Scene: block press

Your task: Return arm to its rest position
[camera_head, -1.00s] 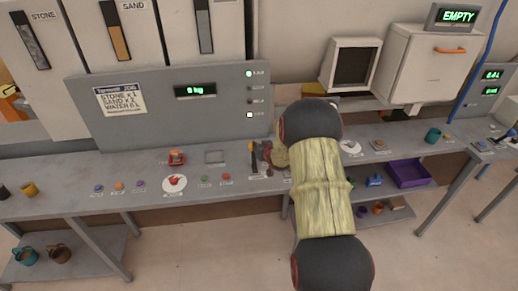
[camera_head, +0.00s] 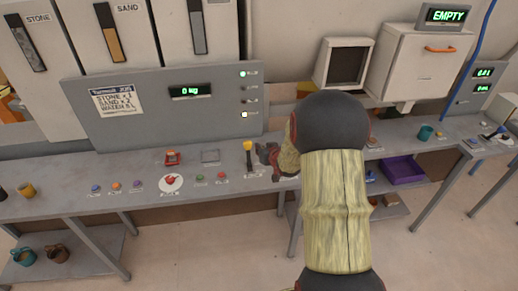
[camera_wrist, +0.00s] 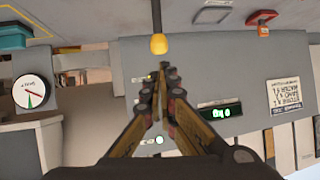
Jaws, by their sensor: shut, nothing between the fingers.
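My gripper (camera_wrist: 162,72) shows in the wrist view with its fingers closed together and nothing between them. In the head view my arm reaches over the bench and hides part of it; the gripper end (camera_head: 268,154) shows only partly, beside a lever with a yellow knob (camera_head: 248,146). In the wrist view the yellow knob (camera_wrist: 159,44) is just beyond the fingertips, and they look apart from it. The grey control panel (camera_head: 150,135) stands behind, with a display (camera_head: 192,91) reading 0 kg.
A white box with an orange handle (camera_head: 440,49) stands at the back right. The floor in front is clear.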

